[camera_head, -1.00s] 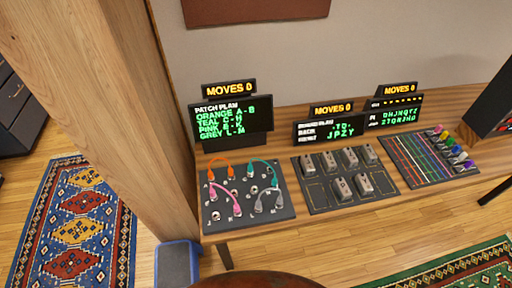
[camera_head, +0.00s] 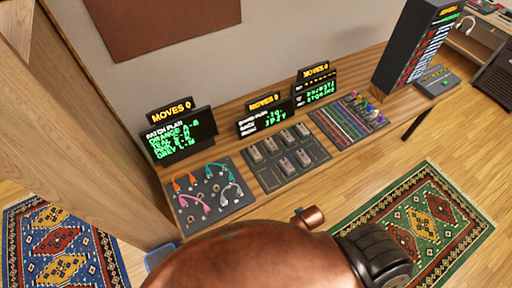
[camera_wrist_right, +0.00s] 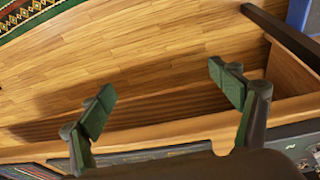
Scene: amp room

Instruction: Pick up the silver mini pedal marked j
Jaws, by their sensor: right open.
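Several silver mini pedals (camera_head: 287,166) stand on a dark pedal board (camera_head: 318,152) in the head view, in two rows. Their letters are too small to read, so I cannot tell which is marked j. My right gripper (camera_wrist_right: 163,97) is open and empty in the right wrist view, its two green-padded fingers wide apart over the front edge of the wooden bench. No pedal is between the fingers. My copper-coloured arm fills the bottom of the head view, in front of the bench. My left gripper is not in view.
A patch panel with coloured cables (camera_head: 216,208) lies left of the pedal board; a board with coloured lines (camera_head: 348,118) lies right of it. Small display screens (camera_head: 263,118) stand behind. A tall dark unit (camera_head: 412,48) stands farther right. A wooden post (camera_head: 90,130) rises at the left.

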